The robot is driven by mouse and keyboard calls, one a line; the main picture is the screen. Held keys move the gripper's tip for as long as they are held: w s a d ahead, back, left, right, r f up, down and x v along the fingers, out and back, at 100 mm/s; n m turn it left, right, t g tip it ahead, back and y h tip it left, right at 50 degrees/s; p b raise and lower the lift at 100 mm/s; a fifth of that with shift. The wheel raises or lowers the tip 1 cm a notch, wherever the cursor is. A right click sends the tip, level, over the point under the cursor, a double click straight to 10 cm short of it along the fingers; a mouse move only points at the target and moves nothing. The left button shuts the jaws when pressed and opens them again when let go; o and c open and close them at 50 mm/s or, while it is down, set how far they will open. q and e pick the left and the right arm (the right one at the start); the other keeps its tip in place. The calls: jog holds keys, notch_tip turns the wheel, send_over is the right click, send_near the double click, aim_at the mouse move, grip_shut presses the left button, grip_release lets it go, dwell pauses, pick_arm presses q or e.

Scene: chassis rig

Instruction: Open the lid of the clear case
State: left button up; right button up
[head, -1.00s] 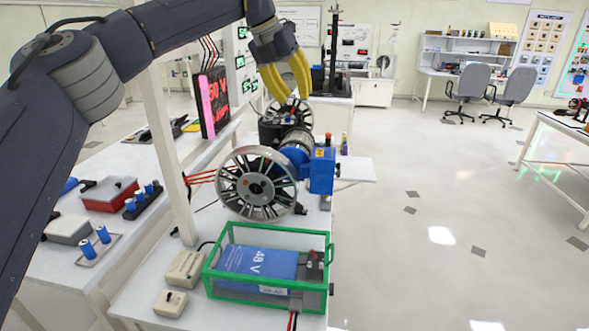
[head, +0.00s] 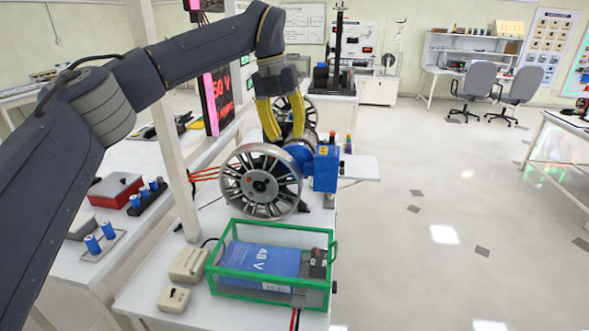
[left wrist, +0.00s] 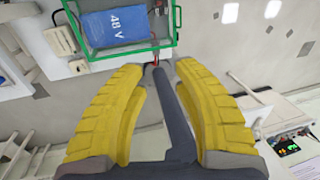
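The clear case (head: 285,227) with green edges sits at the front of the white bench. Its top looks closed, though the clear panels are hard to make out. A blue 48 V battery (head: 258,258) shows inside. The case also shows at the top of the left wrist view (left wrist: 130,52). My left gripper (head: 286,135) has yellow fingers spread apart with nothing held between them. It points down behind and above the spoked wheel, well apart from the case. My right gripper is in neither view.
A spoked wheel (head: 260,182) with a blue motor block (head: 326,168) stands behind the case. Two beige boxes, one larger (head: 188,265) and one smaller (head: 174,299), lie left of the case. A white post (head: 180,190) rises at the left.

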pick_arm(q)
notch_tip(320, 180, down, 10)
jog(key=d, duration=0.2)
jog(key=shift+s, duration=0.15)
jog(key=shift+o, duration=0.3)
jog(key=shift+f, duration=0.1)
grip_shut()
dwell(0.3)
